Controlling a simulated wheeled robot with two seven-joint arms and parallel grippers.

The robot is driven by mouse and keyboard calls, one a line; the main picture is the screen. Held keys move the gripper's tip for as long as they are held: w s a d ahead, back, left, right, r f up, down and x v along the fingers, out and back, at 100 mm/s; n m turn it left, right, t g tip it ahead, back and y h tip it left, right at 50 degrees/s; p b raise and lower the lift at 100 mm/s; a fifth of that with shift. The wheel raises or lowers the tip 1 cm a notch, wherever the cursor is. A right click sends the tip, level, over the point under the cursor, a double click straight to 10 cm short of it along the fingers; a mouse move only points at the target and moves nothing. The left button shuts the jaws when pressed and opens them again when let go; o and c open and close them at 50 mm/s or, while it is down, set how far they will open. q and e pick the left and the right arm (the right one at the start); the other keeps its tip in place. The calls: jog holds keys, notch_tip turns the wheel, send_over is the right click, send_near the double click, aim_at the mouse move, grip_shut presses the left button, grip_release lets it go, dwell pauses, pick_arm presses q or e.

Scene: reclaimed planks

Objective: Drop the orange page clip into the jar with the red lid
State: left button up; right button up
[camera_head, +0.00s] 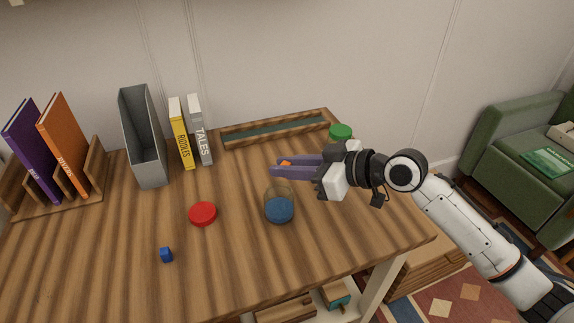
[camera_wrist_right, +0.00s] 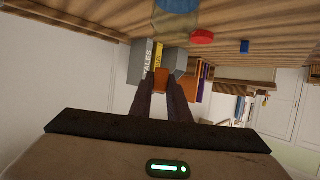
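My right gripper (camera_head: 274,169) is shut on the orange page clip (camera_head: 286,163), held in the air between the fingertips. In the right wrist view the clip (camera_wrist_right: 161,79) also shows between the fingers. An open clear jar (camera_head: 279,207) with blue inside at its bottom stands on the table, below the gripper's fingers in the head view. The wrist view shows this jar (camera_wrist_right: 177,20) near the top edge. The red lid (camera_head: 203,213) lies flat on the table, left of the jar and apart from it. My left gripper is in neither view.
A green-lidded container (camera_head: 340,131) stands behind the gripper, partly hidden. A small blue cube (camera_head: 166,255) lies at the front left. A wooden tray (camera_head: 275,131), a grey file holder (camera_head: 144,140) and upright books (camera_head: 181,135) line the back. The front middle of the table is clear.

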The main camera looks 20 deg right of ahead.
jog(key=o, duration=0.4)
jog(key=b+v, duration=0.1)
jog(key=v, duration=0.9)
jog(key=shift+d, duration=0.1)
jog(key=shift+s, duration=0.1)
